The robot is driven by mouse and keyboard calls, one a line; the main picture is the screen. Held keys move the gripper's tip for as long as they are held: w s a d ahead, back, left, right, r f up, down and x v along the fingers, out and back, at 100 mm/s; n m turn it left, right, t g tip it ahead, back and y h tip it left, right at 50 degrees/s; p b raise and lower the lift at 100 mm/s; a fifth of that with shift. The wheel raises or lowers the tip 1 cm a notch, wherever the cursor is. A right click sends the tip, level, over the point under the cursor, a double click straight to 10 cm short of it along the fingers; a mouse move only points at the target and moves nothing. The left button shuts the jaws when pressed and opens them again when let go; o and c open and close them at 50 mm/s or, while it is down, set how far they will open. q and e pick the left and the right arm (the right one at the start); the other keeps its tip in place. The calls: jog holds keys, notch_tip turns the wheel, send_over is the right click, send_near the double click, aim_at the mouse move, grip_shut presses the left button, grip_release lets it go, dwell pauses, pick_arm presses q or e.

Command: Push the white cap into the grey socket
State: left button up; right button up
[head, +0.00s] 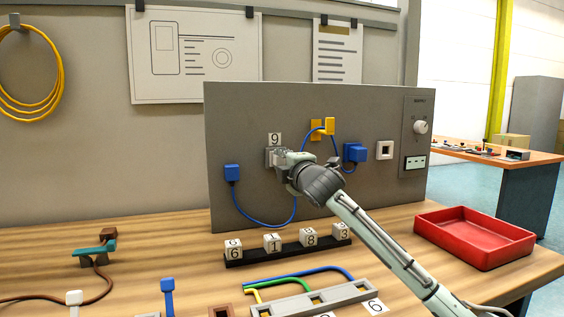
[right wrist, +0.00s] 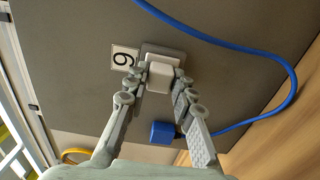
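The grey socket (right wrist: 176,50) is on the upright grey panel beside a label that reads 9; its edge also shows in the head view (head: 268,157), mostly hidden by my right gripper. The white cap (right wrist: 160,76) is at the socket's face in the right wrist view, lined up with it; how deep it sits I cannot tell. My right gripper (head: 281,157) reaches the panel, and in the right wrist view its fingers (right wrist: 162,75) close on both sides of the cap. My left gripper is not in view.
A blue plug (head: 232,172) with a blue cable is left of the socket. A yellow plug (head: 328,125), another blue plug (head: 355,152) and a white-framed socket (head: 385,150) are to the right. Numbered cubes on a black rack (head: 290,251) stand below; a red tray (head: 474,236) is at right.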

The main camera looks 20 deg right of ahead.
jog(key=o, duration=0.6)
jog(key=shift+o, duration=0.2)
jog(key=s, duration=1.2)
jog(key=shift+d, duration=0.2)
